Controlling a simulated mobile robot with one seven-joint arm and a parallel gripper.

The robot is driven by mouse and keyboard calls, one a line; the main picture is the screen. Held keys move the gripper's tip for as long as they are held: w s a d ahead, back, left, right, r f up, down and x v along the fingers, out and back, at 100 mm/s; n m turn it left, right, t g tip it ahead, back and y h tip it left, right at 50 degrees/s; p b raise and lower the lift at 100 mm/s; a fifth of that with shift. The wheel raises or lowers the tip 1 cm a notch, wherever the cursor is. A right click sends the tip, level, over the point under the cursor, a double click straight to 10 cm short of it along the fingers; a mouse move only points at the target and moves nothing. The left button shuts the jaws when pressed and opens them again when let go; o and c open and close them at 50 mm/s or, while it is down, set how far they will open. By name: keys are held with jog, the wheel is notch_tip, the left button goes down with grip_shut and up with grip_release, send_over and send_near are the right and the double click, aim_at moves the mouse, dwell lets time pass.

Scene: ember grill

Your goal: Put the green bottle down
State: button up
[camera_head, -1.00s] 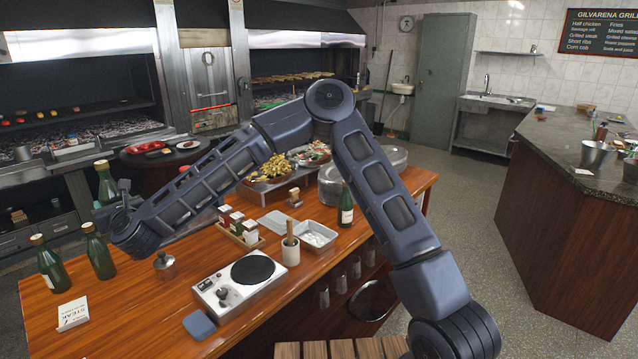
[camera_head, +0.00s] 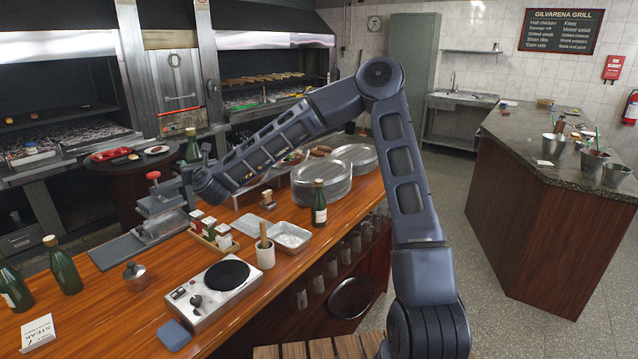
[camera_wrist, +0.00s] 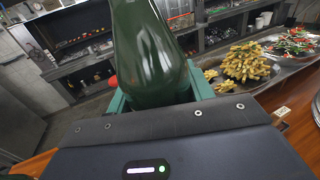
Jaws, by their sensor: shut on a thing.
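My gripper (camera_head: 190,178) is shut on a green bottle (camera_head: 192,148), which stands up from the jaws beyond the counter's far-left side in the head view. In the wrist view the bottle (camera_wrist: 150,50) fills the upper middle, its lower part between the green fingers (camera_wrist: 155,98) of my gripper. Its base is hidden, so I cannot tell whether it touches anything. Other similar green bottles stand on the wooden counter (camera_head: 110,325): one at left (camera_head: 63,268), one at the left edge (camera_head: 14,290) and one on the right (camera_head: 319,205).
A grey press with a red knob (camera_head: 157,205) stands close to my gripper. Bare wood shows at front left.

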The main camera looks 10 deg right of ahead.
jog(key=w+d+m+t+h, duration=0.1)
jog(key=w+d, duration=0.2)
jog(key=d, duration=0.4)
jog(key=w+d+m+h, duration=0.1)
jog(key=w+d, duration=0.3)
jog(key=d, duration=0.2)
jog(key=m+h, duration=0.5)
jog(key=h, duration=0.3)
send_over(342, 211)
notch_tip(342, 211, down, 2)
notch_tip(342, 211, down, 20)
jog(key=shift+r, duration=0.25)
jog(key=shift+f, duration=0.15)
jog(key=o, duration=1.1)
jog(key=shift+c, duration=0.2)
jog(key=shift+o, duration=1.3)
